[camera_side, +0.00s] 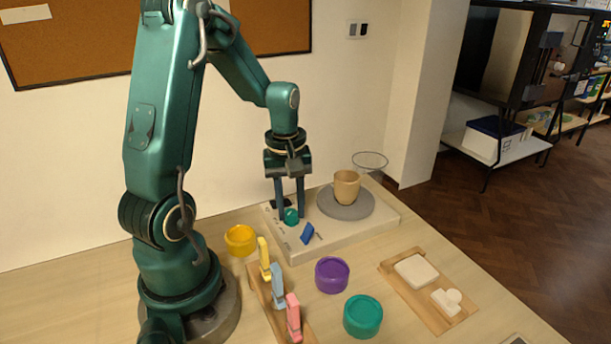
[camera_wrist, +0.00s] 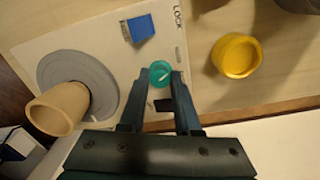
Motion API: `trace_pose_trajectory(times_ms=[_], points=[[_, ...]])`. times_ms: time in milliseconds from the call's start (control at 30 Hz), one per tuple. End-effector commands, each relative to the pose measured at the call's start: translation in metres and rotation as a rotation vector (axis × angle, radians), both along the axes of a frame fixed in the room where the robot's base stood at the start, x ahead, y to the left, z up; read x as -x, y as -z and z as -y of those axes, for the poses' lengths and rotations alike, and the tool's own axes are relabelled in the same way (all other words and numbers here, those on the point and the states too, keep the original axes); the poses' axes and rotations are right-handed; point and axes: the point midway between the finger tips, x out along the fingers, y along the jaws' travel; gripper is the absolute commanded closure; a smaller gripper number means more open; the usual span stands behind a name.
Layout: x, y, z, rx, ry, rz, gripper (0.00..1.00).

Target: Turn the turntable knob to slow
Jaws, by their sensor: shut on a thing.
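The turntable base (camera_side: 352,236) is a pale slab on the table, with a round grey turntable (camera_side: 345,204) on its right part. The teal knob (camera_side: 291,216) stands near the slab's left end, and a white pointer line shows on the knob in the wrist view (camera_wrist: 160,74). My gripper (camera_side: 291,217) points down with its fingers on either side of the knob, shut on it. In the wrist view my fingertips (camera_wrist: 161,76) flank the knob. Small marks beside the knob are too small to read.
A tan cup (camera_side: 347,187) stands on the turntable. A blue switch (camera_side: 307,233) sits in front of the knob. Yellow (camera_side: 241,240), purple (camera_side: 332,274) and teal jars (camera_side: 362,316), a rack of coloured clips (camera_side: 277,285) and a wooden board (camera_side: 431,304) lie nearer.

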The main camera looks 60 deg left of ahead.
Motion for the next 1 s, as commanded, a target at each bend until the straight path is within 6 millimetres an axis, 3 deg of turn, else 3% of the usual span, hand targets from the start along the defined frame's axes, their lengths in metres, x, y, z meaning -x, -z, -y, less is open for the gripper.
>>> trace_pose_trajectory(times_ms=[400, 900, 933, 1000], points=[[0.0000, -0.0010, -0.0003, -0.002, -0.165, 0.001, 1.00], [0.0002, -0.0008, -0.0004, -0.002, -0.183, 0.000, 1.00], [0.0002, -0.0008, -0.0004, -0.002, -0.182, 0.000, 0.61], [0.0001, -0.0007, -0.0004, -0.002, -0.182, 0.000, 0.39]])
